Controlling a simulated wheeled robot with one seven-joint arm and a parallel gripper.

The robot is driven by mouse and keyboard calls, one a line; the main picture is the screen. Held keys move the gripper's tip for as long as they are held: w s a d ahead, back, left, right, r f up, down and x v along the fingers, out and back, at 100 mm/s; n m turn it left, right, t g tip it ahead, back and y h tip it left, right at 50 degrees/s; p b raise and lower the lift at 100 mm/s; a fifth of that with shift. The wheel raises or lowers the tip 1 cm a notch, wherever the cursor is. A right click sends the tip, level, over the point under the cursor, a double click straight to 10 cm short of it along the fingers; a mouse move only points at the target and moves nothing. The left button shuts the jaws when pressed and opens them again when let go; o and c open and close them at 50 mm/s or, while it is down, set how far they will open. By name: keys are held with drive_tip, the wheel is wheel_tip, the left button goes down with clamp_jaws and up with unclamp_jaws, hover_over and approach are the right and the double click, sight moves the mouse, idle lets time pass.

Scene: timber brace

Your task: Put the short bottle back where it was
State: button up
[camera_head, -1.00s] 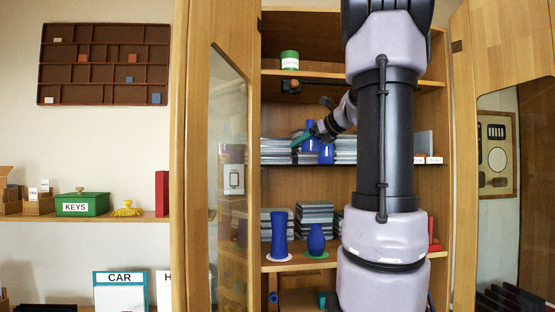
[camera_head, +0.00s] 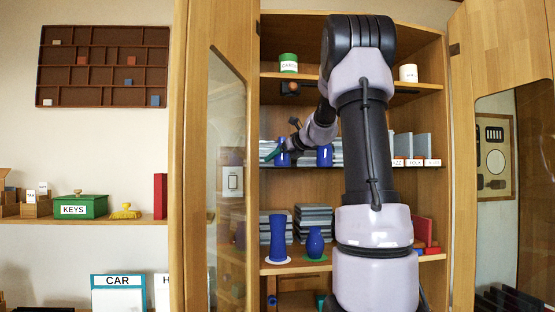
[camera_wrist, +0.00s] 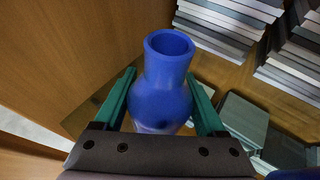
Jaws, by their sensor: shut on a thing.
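My gripper (camera_head: 279,152) has green fingers, which are shut on a blue bottle (camera_wrist: 162,92) with a round body and a short neck. In the head view this held bottle (camera_head: 284,155) is at the left of the middle shelf. I cannot tell whether its base touches the shelf. A second blue bottle (camera_head: 324,155) stands to its right on the same shelf, and a bit of blue (camera_wrist: 293,174) shows at the lower right of the wrist view. On the shelf below stand a tall blue bottle (camera_head: 278,237) and a shorter, rounder blue bottle (camera_head: 315,243).
The lower bottles stand on a white disc (camera_head: 268,260) and a green disc (camera_head: 324,259). Stacks of grey cases (camera_head: 314,218) stand behind them. The cabinet's left side wall (camera_wrist: 70,50) is close to the held bottle. A green-labelled can (camera_head: 288,64) is on the upper shelf.

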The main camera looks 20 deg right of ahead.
drive_tip(key=o, duration=1.5)
drive_tip(key=shift+f, duration=0.1)
